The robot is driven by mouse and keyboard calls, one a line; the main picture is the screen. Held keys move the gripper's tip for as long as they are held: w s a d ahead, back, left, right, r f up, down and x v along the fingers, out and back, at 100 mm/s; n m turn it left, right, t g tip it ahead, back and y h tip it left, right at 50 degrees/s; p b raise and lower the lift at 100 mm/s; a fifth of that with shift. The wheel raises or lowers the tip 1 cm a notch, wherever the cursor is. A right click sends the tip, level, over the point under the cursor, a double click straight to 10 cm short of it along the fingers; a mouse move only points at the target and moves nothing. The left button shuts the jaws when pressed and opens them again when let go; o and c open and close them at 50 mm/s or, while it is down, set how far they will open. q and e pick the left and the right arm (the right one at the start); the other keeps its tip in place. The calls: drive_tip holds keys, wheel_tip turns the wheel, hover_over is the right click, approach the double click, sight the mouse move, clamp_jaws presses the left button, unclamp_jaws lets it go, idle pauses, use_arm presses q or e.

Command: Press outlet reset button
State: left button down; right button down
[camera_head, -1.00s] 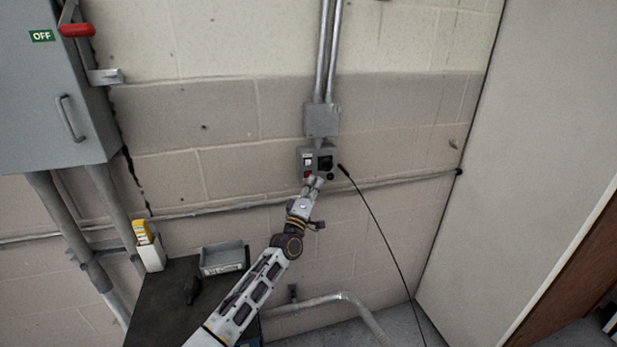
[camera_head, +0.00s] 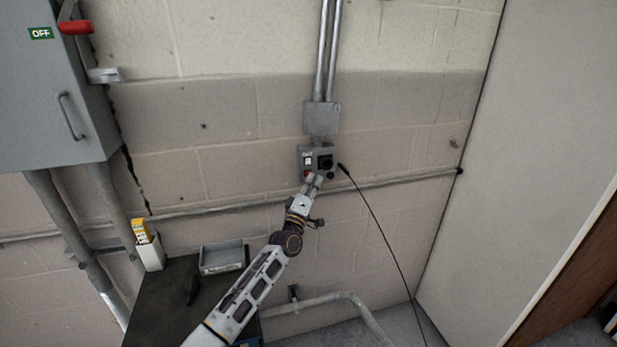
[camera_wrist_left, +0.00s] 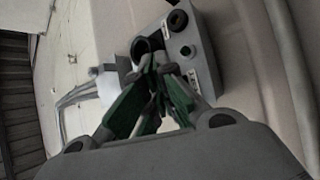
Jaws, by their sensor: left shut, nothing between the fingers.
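The grey outlet box (camera_head: 325,151) is on the block wall below a conduit junction box. Its face has a white square, a dark round socket and a red button (camera_head: 307,174) at the lower left. My left gripper (camera_head: 314,178) is shut and empty, with its tips at the lower part of the box, close beside the red button. I cannot tell whether they touch it. In the left wrist view the shut fingers (camera_wrist_left: 160,66) overlap the outlet box (camera_wrist_left: 203,62) and hide part of its face. My right gripper is not in view.
A black cable (camera_head: 373,211) hangs just right of the outlet box. A horizontal pipe (camera_head: 400,183) runs along the wall. A grey tray (camera_head: 222,258) sits on the dark bench (camera_head: 160,305). A grey switch cabinet (camera_head: 50,90) with a red handle is at the left.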

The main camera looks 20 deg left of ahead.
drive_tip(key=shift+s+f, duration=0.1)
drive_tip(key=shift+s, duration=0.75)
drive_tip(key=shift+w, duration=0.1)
